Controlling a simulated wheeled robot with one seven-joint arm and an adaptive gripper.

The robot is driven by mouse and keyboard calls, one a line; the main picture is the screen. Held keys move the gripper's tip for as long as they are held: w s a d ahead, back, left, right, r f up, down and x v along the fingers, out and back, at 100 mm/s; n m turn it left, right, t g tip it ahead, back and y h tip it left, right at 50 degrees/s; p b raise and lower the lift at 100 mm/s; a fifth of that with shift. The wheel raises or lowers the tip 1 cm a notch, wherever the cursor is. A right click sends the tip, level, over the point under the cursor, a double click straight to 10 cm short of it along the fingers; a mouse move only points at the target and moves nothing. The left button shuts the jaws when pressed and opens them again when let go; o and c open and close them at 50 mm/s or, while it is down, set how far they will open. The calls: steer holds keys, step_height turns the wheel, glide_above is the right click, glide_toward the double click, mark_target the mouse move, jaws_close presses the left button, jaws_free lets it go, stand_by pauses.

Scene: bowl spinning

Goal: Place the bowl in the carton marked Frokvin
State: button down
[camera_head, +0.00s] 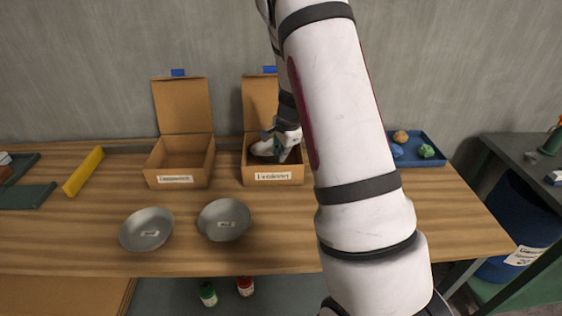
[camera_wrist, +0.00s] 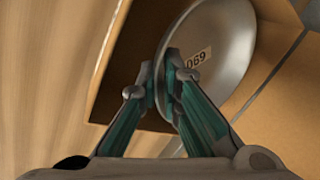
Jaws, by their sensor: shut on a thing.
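My gripper (camera_head: 281,150) is at the right-hand carton (camera_head: 273,177), which is open with its lid upright. The carton's front label is too blurred for me to read surely. In the wrist view my gripper (camera_wrist: 168,80) is shut on the rim of a grey metal bowl (camera_wrist: 228,45) with a tag that seems to read 069. The bowl is tilted within the carton's walls; I cannot tell whether it touches the floor. In the head view the bowl (camera_head: 262,148) is partly hidden by the gripper.
Another open carton (camera_head: 179,181) stands to the left, its label blurred. Two grey bowls (camera_head: 146,229) (camera_head: 224,220) sit on the wooden table in front. A yellow bar (camera_head: 84,171) lies at left. A blue tray (camera_head: 431,160) with several lumps is behind my arm.

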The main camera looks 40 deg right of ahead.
steer(key=shift+f, duration=1.4)
steer(key=shift+f, duration=0.1)
steer(key=c, duration=1.8)
jaws_free()
steer(key=shift+o, duration=0.2)
